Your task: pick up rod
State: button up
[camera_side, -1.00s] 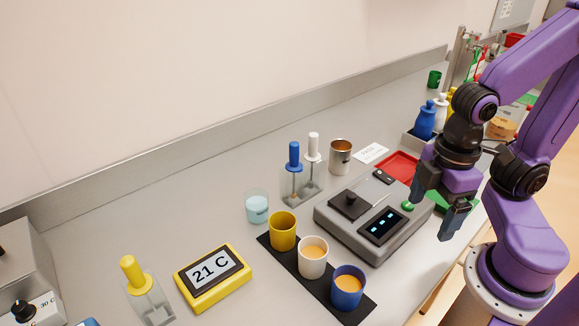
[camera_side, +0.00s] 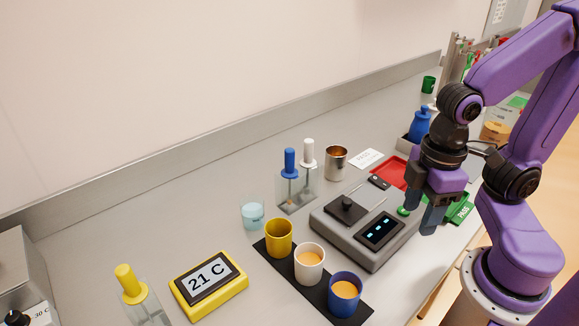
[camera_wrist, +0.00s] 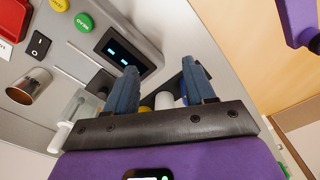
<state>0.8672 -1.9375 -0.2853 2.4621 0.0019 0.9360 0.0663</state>
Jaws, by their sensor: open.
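A thin pale rod (camera_side: 377,202) appears to lie on top of the grey device, between its black square knob and its display. In the wrist view the thin rod (camera_wrist: 90,57) shows at upper left, beside the display. My gripper (camera_side: 419,220) points downward near the device's right edge, to the right of the rod and apart from it. Its two blue-grey fingers (camera_wrist: 160,66) are open with nothing between them.
The grey device (camera_side: 335,236) carries a lit display (camera_side: 380,231) and a green button (camera_side: 404,211). A red tray (camera_side: 388,172) and green tray (camera_side: 460,209) lie behind and right. Three cups, including a blue one (camera_side: 345,297), stand in front. A metal cup (camera_side: 336,163) stands behind.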

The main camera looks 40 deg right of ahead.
jog(key=w+a+r+m, duration=0.4)
jog(key=w+m, duration=0.3)
jog(key=w, duration=0.2)
notch_tip(320, 180, up, 10)
jog(key=m, duration=2.2)
send_over(290, 149)
jog(key=f, duration=1.2)
jog(key=shift+w+a, duration=0.1)
jog(key=shift+w, duration=0.1)
jog(key=shift+s+f, duration=0.15)
jog(key=shift+f, duration=2.5)
jog(key=c, duration=1)
